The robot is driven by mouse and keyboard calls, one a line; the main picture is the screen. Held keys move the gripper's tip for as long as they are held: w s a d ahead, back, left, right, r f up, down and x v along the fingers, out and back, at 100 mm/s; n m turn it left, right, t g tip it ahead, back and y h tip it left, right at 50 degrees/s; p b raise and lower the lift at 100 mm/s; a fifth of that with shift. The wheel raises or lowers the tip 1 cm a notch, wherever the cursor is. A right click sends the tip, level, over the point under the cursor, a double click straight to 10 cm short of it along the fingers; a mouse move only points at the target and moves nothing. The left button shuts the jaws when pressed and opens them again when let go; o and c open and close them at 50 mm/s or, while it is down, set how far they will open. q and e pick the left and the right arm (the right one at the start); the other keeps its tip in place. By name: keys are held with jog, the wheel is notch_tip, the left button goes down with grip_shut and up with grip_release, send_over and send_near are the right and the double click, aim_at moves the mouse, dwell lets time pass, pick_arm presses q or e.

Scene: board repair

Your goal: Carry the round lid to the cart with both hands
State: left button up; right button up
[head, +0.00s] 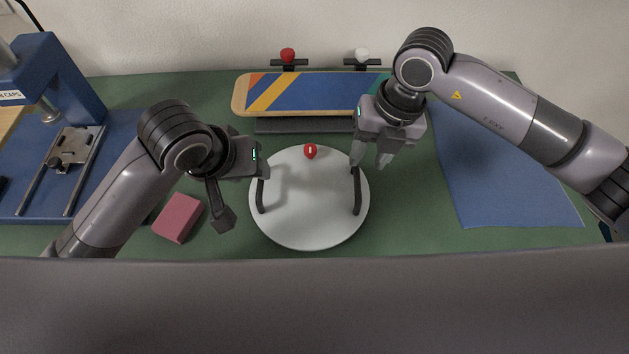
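The round lid (308,220) is a pale grey-white disc lying on the green bench top in the middle of the head view. It has a dark upright handle at its left (261,196) and another at its right (357,191). My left gripper (243,196) is beside the left handle, with its fingers apart and nothing seen between them. My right gripper (371,161) hangs above the lid's far right edge, near the right handle, fingers apart and empty. No cart can be made out in this view.
A small red piece (310,151) shows at the lid's far edge. A striped skateboard deck (315,93) stands behind it. A pink block (178,217) lies left of the lid. A blue press (58,75) stands at far left. A blue mat (500,180) lies clear at right.

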aim_at(358, 174)
pick_arm(q)
jog(key=shift+s, duration=0.1)
pick_arm(e)
jog(key=shift+s, duration=0.1)
jog(key=shift+a, duration=0.1)
pick_arm(q)
jog(key=shift+f, duration=0.25)
pick_arm(e)
jog(key=shift+f, duration=0.3)
pick_arm(q)
jog(key=shift+x, duration=3.35)
pick_arm(e)
jog(key=shift+a+f, duration=0.2)
jog(key=shift+f, duration=0.85)
jog(key=shift+a+f, duration=0.25)
jog(key=shift+f, duration=0.85)
jog(key=shift+a+f, duration=0.2)
jog(key=shift+f, duration=0.85)
pick_arm(q)
jog(key=shift+r, duration=0.1)
jog(key=c, duration=0.7)
pick_arm(e)
grip_shut()
pick_arm(q)
grip_shut()
pick_arm(e)
jog(key=shift+r, duration=0.15)
